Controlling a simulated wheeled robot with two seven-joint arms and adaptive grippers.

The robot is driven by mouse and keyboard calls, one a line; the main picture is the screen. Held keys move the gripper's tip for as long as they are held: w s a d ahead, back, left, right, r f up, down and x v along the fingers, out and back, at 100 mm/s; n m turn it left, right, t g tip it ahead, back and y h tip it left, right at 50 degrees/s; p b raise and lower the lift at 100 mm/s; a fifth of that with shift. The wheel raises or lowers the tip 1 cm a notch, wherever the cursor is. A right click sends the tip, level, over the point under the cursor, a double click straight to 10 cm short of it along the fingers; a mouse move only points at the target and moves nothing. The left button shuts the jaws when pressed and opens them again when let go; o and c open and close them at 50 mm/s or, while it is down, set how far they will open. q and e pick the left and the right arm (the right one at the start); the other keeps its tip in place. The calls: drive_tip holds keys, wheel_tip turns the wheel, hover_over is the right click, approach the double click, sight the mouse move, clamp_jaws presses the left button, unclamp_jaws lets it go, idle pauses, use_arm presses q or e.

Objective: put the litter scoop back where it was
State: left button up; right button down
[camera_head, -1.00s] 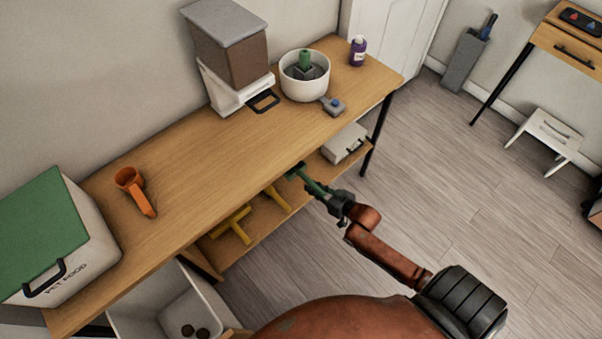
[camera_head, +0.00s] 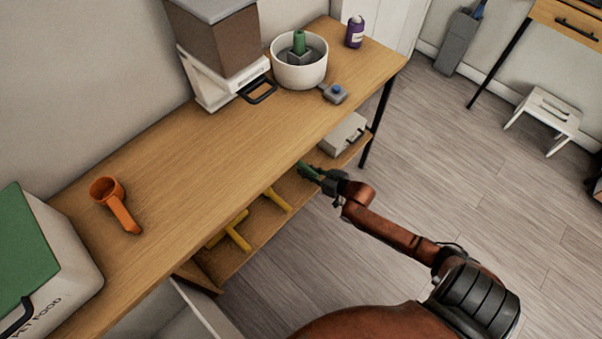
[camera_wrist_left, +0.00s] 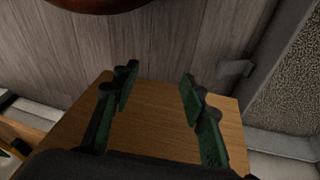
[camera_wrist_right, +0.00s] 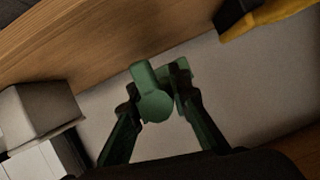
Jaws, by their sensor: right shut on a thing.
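My right gripper (camera_head: 316,175) is at the front edge of the lower shelf, below the tabletop. It is shut on a green piece, which I take to be the litter scoop (camera_wrist_right: 152,98); in the right wrist view it stands between the fingertips. Most of its shape is hidden or too small to tell. Two yellow holders (camera_head: 234,233) (camera_head: 277,200) lie on the lower shelf to the left of this gripper. My left gripper (camera_wrist_left: 158,88) shows only in the left wrist view, open and empty above a wooden surface.
On the tabletop (camera_head: 200,160) stand an orange cup scoop (camera_head: 118,207), a pet food bin (camera_head: 55,270), a dispenser (camera_head: 215,55), a white bowl (camera_head: 298,75) and a purple bottle (camera_head: 355,32). A light box (camera_head: 343,135) sits on the lower shelf, right of my right gripper.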

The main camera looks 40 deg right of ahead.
drive_tip(key=shift+w+d+f, duration=0.1)
drive_tip(key=shift+w+f, duration=0.2)
drive_tip(key=shift+f, duration=0.35)
drive_tip(key=shift+w+d+f+b, duration=0.15)
drive_tip(key=shift+w+b, duration=0.1)
drive_tip(key=shift+b, duration=0.15)
wheel_tip(320, 180, down, 3)
drive_tip(key=shift+w+r+b, duration=0.1)
drive_tip(key=shift+b, duration=0.8)
drive_tip(key=shift+f, duration=0.3)
use_arm(q)
drive_tip(key=w+d+f+t+h, duration=0.1)
drive_tip(key=w+d+f+t, duration=0.1)
drive_tip(key=w+d+f, duration=0.1)
drive_tip(key=shift+w+f+t, duration=0.4)
drive_tip(key=shift+w+f, duration=0.25)
drive_tip(key=shift+f, duration=0.2)
use_arm(e)
drive_tip(key=shift+r, duration=0.15)
use_arm(q)
drive_tip(key=shift+d, duration=0.1)
drive_tip(key=shift+f, duration=0.1)
use_arm(e)
drive_tip(key=c, duration=2.1)
unclamp_jaws()
drive_tip(key=shift+f, duration=0.2)
